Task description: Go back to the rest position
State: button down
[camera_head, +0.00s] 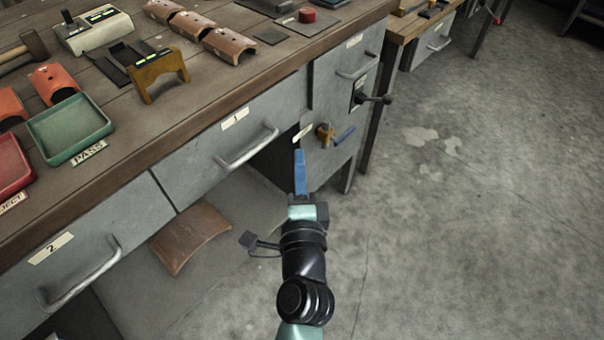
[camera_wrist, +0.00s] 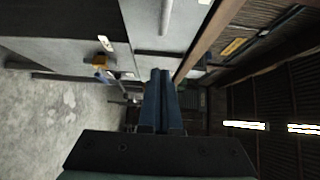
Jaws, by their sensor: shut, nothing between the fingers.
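My gripper (camera_head: 300,165) has blue fingers and is shut and empty. In the head view it is held out in front of the workbench, below the drawer marked 1 and left of a small valve with a blue lever (camera_head: 343,136). In the wrist view the two blue fingers of my gripper (camera_wrist: 163,75) lie side by side, with no object between them. It appears apart from the bench, though the exact gap cannot be told.
The wooden workbench (camera_head: 135,135) carries a green tray (camera_head: 70,128), a red tray (camera_head: 12,172) and several curved pieces. Drawer handles (camera_head: 248,148) and a black-knobbed lever (camera_head: 375,98) stick out from its front. Concrete floor (camera_head: 470,220) at right is clear.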

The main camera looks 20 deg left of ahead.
jog(key=w+d+r+n+t, duration=0.15)
jog(key=r+n, duration=0.25)
jog(key=r, duration=0.8)
jog(key=w+d+r+n+t, duration=0.1)
jog(key=d+r+n+t, duration=0.25)
jog(key=r, duration=0.85)
jog(key=s+d+r+n+t+h+p, duration=0.1)
jog(key=s+d+r+n+t+h, duration=0.2)
jog(key=r, duration=0.6)
jog(key=s+d+r+n+t+h, duration=0.15)
jog(key=s+d+r, duration=0.3)
jog(key=r, duration=0.45)
jog(key=s+d+r+n+t+h+p, duration=0.1)
jog(key=s+d+r+t+h, duration=0.2)
jog(key=r, duration=0.6)
notch_tip(320, 180, up, 23)
jog(key=g+p, duration=0.1)
jog(key=p, duration=2.3)
jog(key=shift+s+a, duration=0.15)
jog(key=shift+s, duration=0.25)
jog(key=shift+r+g, duration=0.1)
jog(key=shift+g, duration=0.15)
